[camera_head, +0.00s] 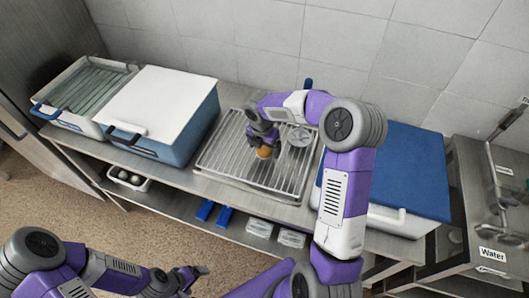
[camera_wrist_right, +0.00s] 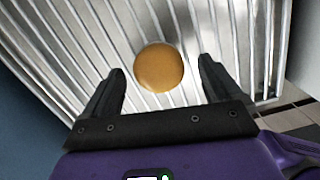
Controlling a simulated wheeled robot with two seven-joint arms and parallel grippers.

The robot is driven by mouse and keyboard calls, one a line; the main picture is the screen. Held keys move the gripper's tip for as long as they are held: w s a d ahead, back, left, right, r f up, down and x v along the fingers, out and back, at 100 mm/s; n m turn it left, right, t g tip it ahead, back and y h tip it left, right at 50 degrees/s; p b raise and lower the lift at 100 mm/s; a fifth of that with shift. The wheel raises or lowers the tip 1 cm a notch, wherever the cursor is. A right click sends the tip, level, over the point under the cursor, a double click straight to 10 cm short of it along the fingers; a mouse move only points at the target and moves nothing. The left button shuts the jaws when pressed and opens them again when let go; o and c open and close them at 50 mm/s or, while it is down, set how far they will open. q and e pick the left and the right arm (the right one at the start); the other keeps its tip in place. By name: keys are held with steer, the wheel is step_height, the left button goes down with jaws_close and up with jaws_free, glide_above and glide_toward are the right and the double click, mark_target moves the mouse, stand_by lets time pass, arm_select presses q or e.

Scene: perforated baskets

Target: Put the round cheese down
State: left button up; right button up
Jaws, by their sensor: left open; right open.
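The round cheese (camera_wrist_right: 160,67) is an orange-yellow disc resting on the slatted metal rack (camera_wrist_right: 225,45) in the right wrist view. In the head view the cheese (camera_head: 264,152) shows just below my right gripper (camera_head: 262,142), over the middle of the rack (camera_head: 222,160). In the right wrist view my right gripper (camera_wrist_right: 158,92) is open, with a finger on each side of the cheese and gaps between. My left gripper (camera_head: 192,275) is open, low at the bottom of the head view, away from the rack.
A white-lidded blue cooler (camera_head: 160,95) stands left of the rack, and a blue-lidded box (camera_head: 400,170) stands right. A clear round container (camera_head: 299,136) sits at the rack's back right. An open bin (camera_head: 85,90) is at far left. Small containers (camera_head: 260,228) lie on the lower shelf.

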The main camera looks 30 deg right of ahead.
steer(key=shift+f, duration=0.4)
steer(key=shift+r, duration=0.15)
steer(key=c, duration=1.3)
